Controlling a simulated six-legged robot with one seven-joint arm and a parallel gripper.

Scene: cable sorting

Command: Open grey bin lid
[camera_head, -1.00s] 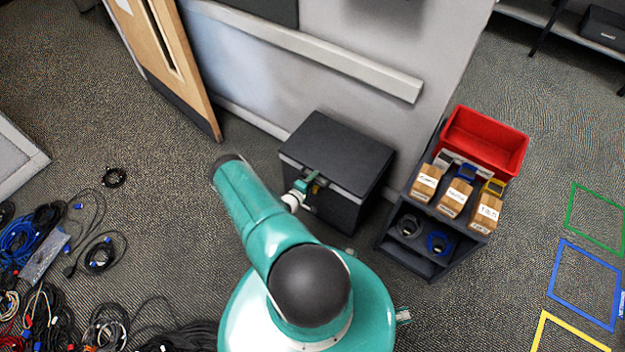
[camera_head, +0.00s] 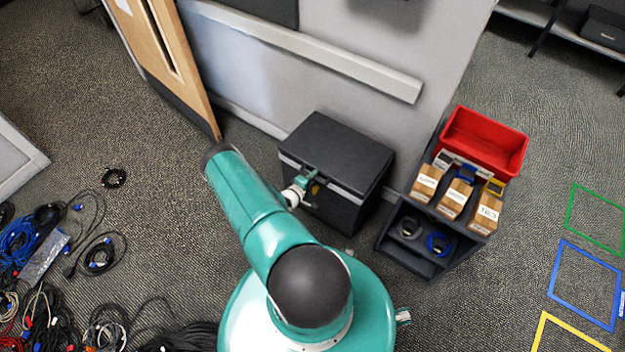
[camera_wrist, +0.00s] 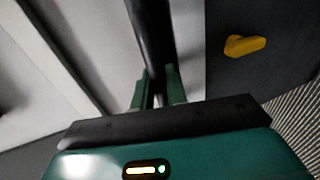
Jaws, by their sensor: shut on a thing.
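The dark grey bin (camera_head: 334,205) stands against the wall panel, and its flat lid (camera_head: 340,150) looks closed. My gripper (camera_head: 313,176) is at the bin's front, just below the lid's front edge. In the wrist view, its two green fingers (camera_wrist: 158,85) are shut on a dark bar, the lid handle (camera_wrist: 148,35). A yellow latch-like piece (camera_wrist: 245,46) is on the dark surface to the right of the fingers. It also shows just beside my gripper in the head view (camera_head: 315,188). The bin's inside is hidden.
A dark rack (camera_head: 425,262) with labelled cardboard boxes (camera_head: 455,197) stands right of the bin, with a red tray (camera_head: 484,140) behind. A wooden door (camera_head: 172,62) is at upper left. Cables (camera_head: 45,225) litter the left floor. Carpet left of the bin is clear.

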